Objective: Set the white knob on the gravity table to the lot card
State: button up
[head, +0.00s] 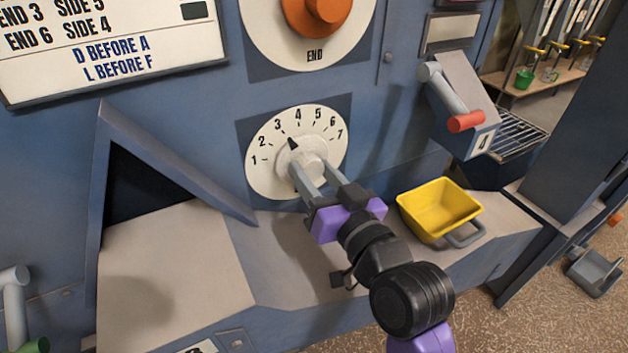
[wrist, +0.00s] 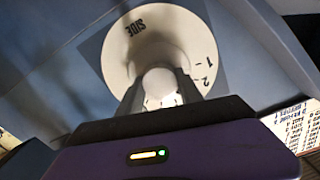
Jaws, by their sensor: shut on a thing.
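The white knob (head: 310,165) sits on a round white dial (head: 270,180) numbered 1 to 7. Its black pointer (head: 292,143) points up and left, at about 3. My gripper (head: 314,180) is shut on the knob, one finger on each side. In the wrist view the knob (wrist: 160,82) is between the fingers, and the dial (wrist: 122,58) reads SIDE. The lot card (head: 110,45) is at upper left, cut by the frame; its visible lines include END 3 SIDE 5, END 6 SIDE 4, D BEFORE A and L BEFORE F.
An orange knob (head: 316,12) on a dial marked END is above. A yellow bucket (head: 440,208) stands on the ledge right of my gripper. A red-ended lever (head: 465,121) sticks out at upper right. A slanted blue frame (head: 170,165) rises at left.

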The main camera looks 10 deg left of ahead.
jog(key=n+b, duration=0.2)
jog(key=n, duration=0.2)
jog(key=shift+n+b, duration=0.4)
dwell(0.4)
jog(key=o, duration=1.4)
jog(key=shift+c, duration=0.2)
jog(key=b+v, duration=0.1)
jog(key=v, duration=0.6)
jog(key=shift+s+d, duration=0.25)
jog(key=shift+s, duration=0.1)
